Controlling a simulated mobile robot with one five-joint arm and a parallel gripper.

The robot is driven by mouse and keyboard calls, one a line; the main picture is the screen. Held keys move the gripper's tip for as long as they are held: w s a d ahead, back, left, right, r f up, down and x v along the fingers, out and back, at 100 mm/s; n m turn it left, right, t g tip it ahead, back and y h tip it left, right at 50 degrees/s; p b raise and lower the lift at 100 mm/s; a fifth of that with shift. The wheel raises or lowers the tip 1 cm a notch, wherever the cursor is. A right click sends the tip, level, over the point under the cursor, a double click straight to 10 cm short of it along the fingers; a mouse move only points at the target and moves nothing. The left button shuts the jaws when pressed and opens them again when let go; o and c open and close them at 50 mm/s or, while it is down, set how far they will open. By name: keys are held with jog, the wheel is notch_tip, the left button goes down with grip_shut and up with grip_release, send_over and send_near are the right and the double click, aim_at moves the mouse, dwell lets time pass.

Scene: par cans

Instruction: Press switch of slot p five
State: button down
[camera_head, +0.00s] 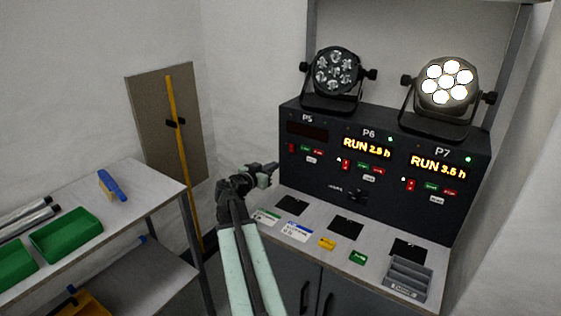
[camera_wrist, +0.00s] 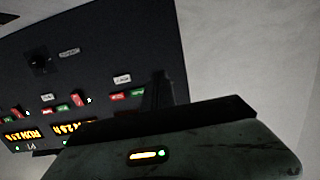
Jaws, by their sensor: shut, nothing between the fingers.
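Slot P5 (camera_head: 307,131) is the left section of the black control panel (camera_head: 390,185). Its display is dark, and the lamp (camera_head: 335,72) above it is unlit. Its small red switch (camera_head: 291,148) sits at the section's left, beside a green and a red button. My gripper (camera_head: 270,170) is shut and empty, just left of the panel and below the P5 switch. In the wrist view, the dark fingers (camera_wrist: 158,92) stand in front of the panel near the P5 green button (camera_wrist: 137,93). The P5 switch is not visible there, and contact cannot be told.
P6 (camera_head: 366,147) and P7 (camera_head: 438,165) show lit RUN displays, and the right lamp (camera_head: 447,82) is lit. The counter (camera_head: 310,255) below holds black pads, cards, small blocks and a grey tray (camera_head: 408,278). A shelf (camera_head: 150,200) with green bins stands left.

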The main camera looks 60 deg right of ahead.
jog(key=a, duration=0.5)
jog(key=shift+a+f, duration=0.2)
jog(key=shift+f, duration=0.15)
jog(key=w+a+r+n+t+p, duration=0.2)
jog(key=w+a+r+t+p, duration=0.15)
jog(key=w+a, duration=0.65)
jog(key=w+a+f+n+y+p, duration=0.1)
jog(key=w+a+y+p, duration=0.15)
jog(key=a, duration=0.45)
jog(key=w+a+f+n+y+p, duration=0.1)
jog(key=w+a+f+y, duration=0.15)
jog(key=a, duration=0.45)
jog(key=s+a+f+n+g+y+p, duration=0.1)
jog(key=s+a+f+n+y, duration=0.1)
jog(key=a, duration=0.8)
jog(key=s+a+f+n+g+y, duration=0.1)
jog(key=s+a+f+n+y, duration=0.2)
jog(key=a, duration=0.8)
jog(key=s+a+f+n+g+y+p, duration=0.1)
jog(key=s+a+f+n+y, duration=0.1)
jog(key=a+f+n+y, duration=0.3)
jog(key=a+n+y, duration=0.1)
jog(key=a+n, duration=0.3)
jog(key=a, duration=0.1)
jog(key=shift+s+a+f+p, duration=0.15)
jog(key=shift+s+p, duration=0.15)
jog(key=shift+p, duration=0.05)
